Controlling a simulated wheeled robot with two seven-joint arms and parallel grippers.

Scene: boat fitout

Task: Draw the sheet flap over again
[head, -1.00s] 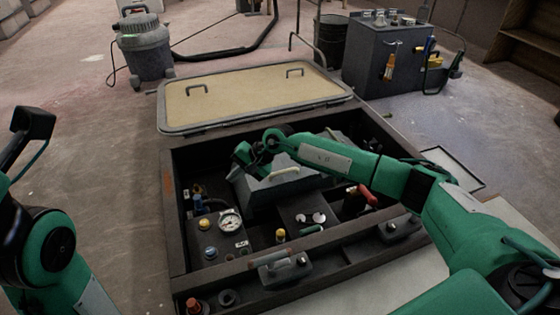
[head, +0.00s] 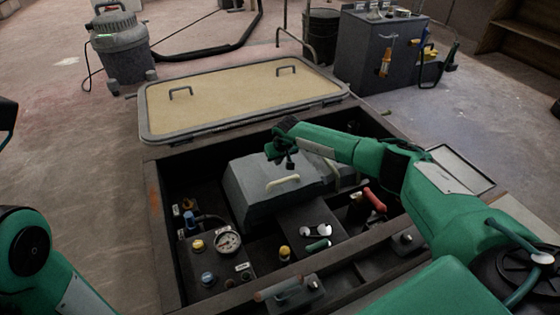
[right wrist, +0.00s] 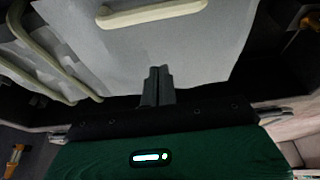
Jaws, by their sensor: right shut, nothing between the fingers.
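The grey sheet flap (head: 247,192), with a cream handle (head: 283,183), lies over a bulky shape inside the open dark-framed hatch. It also fills the upper middle of the right wrist view as a pale grey surface (right wrist: 165,60), its cream handle (right wrist: 150,13) near the top edge. My right gripper (head: 289,162) is over the flap's far side, beyond the handle in the head view. Its two fingers are together and empty in the right wrist view (right wrist: 157,72), apart from the handle. Whether the fingertips touch the sheet is unclear. My left gripper is out of view.
A hatch lid (head: 235,97) with two handles lies open behind the pit. The pit holds a gauge (head: 228,240), coloured caps and a red-handled lever (head: 374,199). A latch (head: 290,290) stands on the near rim. A grey vacuum (head: 123,48) and cabinet (head: 378,50) stand behind.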

